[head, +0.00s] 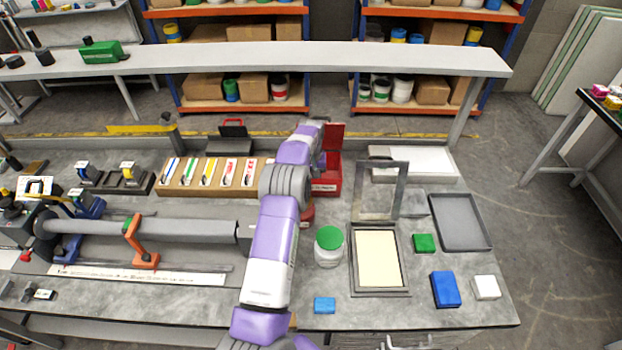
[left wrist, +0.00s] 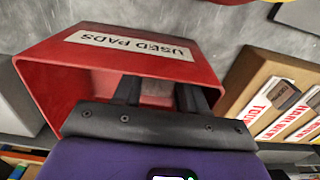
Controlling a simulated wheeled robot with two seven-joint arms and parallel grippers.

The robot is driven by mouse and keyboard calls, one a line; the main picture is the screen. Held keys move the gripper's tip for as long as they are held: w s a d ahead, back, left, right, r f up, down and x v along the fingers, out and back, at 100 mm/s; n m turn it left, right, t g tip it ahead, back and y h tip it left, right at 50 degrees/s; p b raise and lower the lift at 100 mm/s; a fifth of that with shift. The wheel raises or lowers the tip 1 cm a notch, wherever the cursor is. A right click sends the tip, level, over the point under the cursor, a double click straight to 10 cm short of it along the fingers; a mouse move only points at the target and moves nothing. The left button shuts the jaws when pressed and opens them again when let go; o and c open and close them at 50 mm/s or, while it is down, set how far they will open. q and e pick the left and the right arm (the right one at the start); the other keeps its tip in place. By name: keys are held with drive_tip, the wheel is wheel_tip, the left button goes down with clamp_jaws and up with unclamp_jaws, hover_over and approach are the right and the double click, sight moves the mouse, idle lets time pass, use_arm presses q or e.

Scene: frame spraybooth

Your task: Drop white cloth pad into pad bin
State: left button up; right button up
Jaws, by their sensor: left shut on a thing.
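The pad bin (left wrist: 45,85) is a red open box marked "USED PADS" in the left wrist view. In the head view a red box (head: 329,180) stands at the back of the bench, partly behind my left arm. My left gripper (left wrist: 158,95) has its dark fingers reaching into the bin's mouth. In the head view the fingers are hidden behind the arm. A white square piece (head: 486,287) lies at the bench's right front; I cannot tell if it is cloth. My right gripper is not in view.
A green-lidded jar (head: 329,245), a framed screen (head: 377,258) and an upright grey frame (head: 381,190) stand right of my arm. A wooden card holder (head: 208,176) is on the left. A grey tray (head: 461,222), blue block (head: 445,289) and green block (head: 424,243) lie at the right.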

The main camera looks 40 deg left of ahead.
use_arm(q)
drive_tip(key=shift+f, duration=0.1)
drive_tip(key=shift+f+b, duration=0.4)
drive_tip(key=shift+f, duration=0.1)
drive_tip(key=o, duration=0.8)
wheel_tip(320, 180, up, 13)
drive_tip(key=shift+r+p, duration=0.15)
drive_tip(key=shift+p, duration=0.8)
